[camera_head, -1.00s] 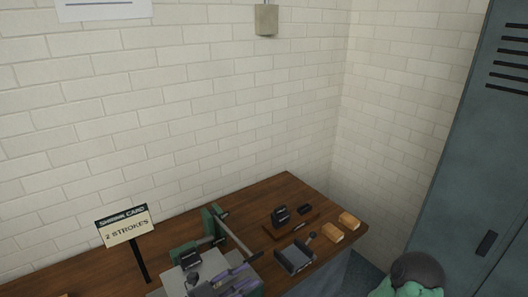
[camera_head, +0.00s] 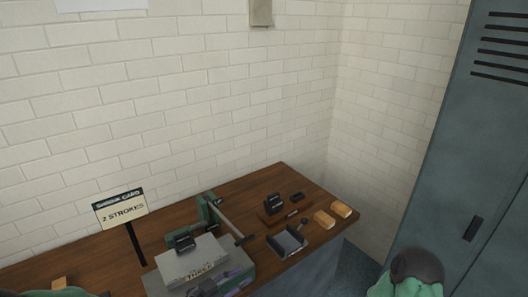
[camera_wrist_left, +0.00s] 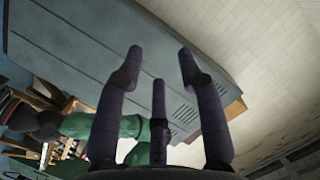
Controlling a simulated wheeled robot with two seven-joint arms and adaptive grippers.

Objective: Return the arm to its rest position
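My left gripper (camera_head: 225,287) shows as dark and purple parts at the bottom edge of the head view, low in front of the grey machine on the bench; most of it is cut off. In the left wrist view its three dark purple fingers (camera_wrist_left: 160,70) are spread apart with nothing between them. They point towards a blue-grey locker surface. A green and dark rounded part of my arm (camera_head: 412,275) shows at the lower right of the head view. My right gripper is not in view.
A wooden bench (camera_head: 285,182) stands along the brick wall. It carries a grey machine with a green lever frame (camera_head: 205,210), a "2 strokes" sign (camera_head: 120,210), a dark tray (camera_head: 288,242), a stamp (camera_head: 273,204) and wooden blocks (camera_head: 341,209). A locker (camera_head: 455,150) stands at right.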

